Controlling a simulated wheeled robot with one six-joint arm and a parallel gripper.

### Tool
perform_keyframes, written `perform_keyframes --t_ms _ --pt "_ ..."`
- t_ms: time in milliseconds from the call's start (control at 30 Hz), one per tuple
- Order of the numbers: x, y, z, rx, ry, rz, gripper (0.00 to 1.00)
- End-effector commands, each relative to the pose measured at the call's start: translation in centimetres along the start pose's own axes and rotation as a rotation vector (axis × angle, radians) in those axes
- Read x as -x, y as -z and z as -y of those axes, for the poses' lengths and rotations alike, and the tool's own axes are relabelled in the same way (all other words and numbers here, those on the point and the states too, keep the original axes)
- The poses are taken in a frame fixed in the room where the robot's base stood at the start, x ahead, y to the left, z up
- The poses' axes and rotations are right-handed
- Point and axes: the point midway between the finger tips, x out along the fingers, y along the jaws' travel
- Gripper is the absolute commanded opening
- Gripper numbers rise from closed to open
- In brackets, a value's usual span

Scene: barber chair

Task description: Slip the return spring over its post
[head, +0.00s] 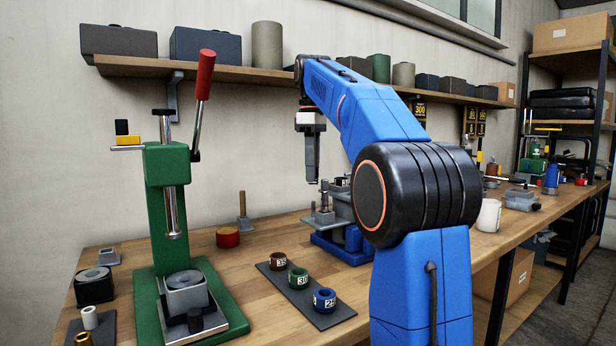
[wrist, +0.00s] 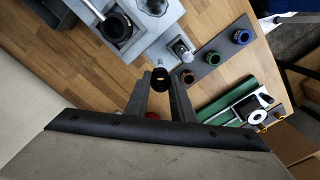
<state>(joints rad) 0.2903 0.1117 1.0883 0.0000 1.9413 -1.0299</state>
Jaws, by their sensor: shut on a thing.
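My gripper (head: 313,182) hangs over the bench beside a grey fixture (head: 322,218) on a blue base. In the wrist view its two fingers (wrist: 160,92) close on a small dark hollow cylinder (wrist: 160,78) with a tan inner rim. I take this for the return spring; its coils cannot be made out. The fixture carries a thin upright post (head: 325,198) just below the gripper. In the wrist view a short round stub (wrist: 181,48) on the grey block may be that post. The held piece appears apart from it.
A dark mat holds brown (head: 278,261), green (head: 298,278) and blue (head: 324,300) numbered rings. A green press (head: 165,210) with a red-handled lever stands to the left. Bare bench lies between press and mat.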

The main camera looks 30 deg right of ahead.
Motion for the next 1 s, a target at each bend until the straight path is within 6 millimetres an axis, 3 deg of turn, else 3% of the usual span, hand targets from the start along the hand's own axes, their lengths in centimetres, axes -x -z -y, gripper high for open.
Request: perform_keyframes --t_ms 467,1000 --pt "-0.5 0.0 0.0 0.001 0.001 0.0 0.01" --pt "-4.7 0.0 0.1 0.001 0.001 0.001 0.01"
